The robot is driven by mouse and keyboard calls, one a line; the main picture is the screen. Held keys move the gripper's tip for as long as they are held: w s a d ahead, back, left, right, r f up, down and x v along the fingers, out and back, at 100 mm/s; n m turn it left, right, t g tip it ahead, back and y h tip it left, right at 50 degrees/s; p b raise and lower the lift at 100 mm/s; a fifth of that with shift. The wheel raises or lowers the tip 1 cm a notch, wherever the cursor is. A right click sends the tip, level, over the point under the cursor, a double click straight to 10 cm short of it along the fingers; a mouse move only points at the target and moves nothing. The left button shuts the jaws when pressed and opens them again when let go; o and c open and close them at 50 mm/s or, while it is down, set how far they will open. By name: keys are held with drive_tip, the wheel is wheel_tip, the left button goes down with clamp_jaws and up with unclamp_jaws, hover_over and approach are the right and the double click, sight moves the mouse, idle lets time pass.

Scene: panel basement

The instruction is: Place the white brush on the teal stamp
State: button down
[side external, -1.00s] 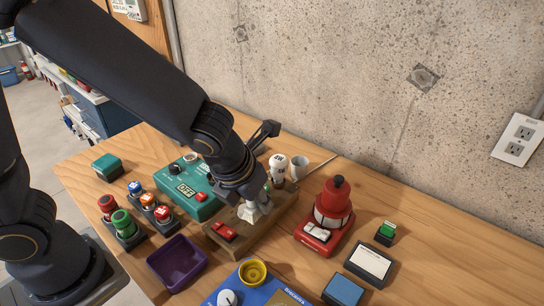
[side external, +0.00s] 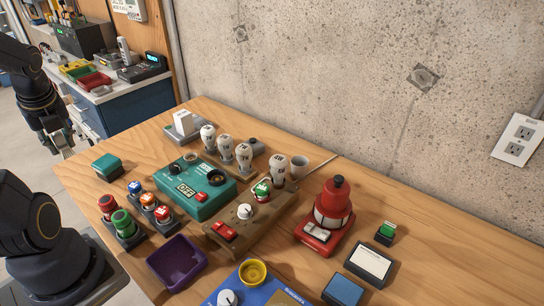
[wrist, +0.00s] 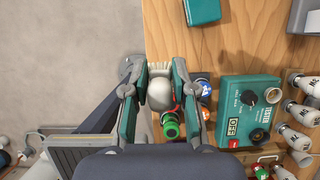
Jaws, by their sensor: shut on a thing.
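My gripper (side external: 62,148) is off the table's left edge in the side external view. In the wrist view its two teal-and-grey fingers (wrist: 160,92) are shut on a rounded white thing, which looks like the white brush (wrist: 160,93). Its details are hard to make out, and in the side external view it is too small to tell. The teal stamp (side external: 107,166), a small teal block with a dark base, sits on the table's left part, apart from my gripper. It also shows at the top of the wrist view (wrist: 203,10).
Red, green, blue and orange buttons (side external: 123,222) stand near the teal stamp. A teal tester box (side external: 195,187), a wooden switch box (side external: 240,225) and a purple tray (side external: 177,262) are further right. Bare wood (side external: 85,175) surrounds the stamp's left side.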

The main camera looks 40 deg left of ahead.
drive_tip(key=shift+s+a+f, duration=0.1)
drive_tip(key=shift+s+a, duration=0.1)
drive_tip(key=shift+a, duration=0.15)
drive_tip(key=w+a+f, duration=0.4)
drive_tip(key=w+a, duration=0.1)
drive_tip(key=a, duration=0.1)
approach(102, 158)
drive_tip(key=shift+s+a+f, duration=0.2)
drive_tip(key=shift+a+f, duration=0.65)
drive_tip(key=shift+a, duration=0.05)
drive_tip(key=shift+w+a+f, duration=0.1)
drive_tip(key=shift+a+f, duration=0.05)
drive_tip(key=shift+f, duration=0.05)
drive_tip(key=shift+w+a+f, duration=0.1)
drive_tip(key=shift+f, duration=0.8)
drive_tip(key=shift+w+a+f, duration=0.1)
drive_tip(key=shift+f, duration=0.8)
drive_tip(key=shift+f, duration=0.15)
drive_tip(key=c, duration=0.9)
unclamp_jaws()
drive_tip(key=shift+c, duration=0.2)
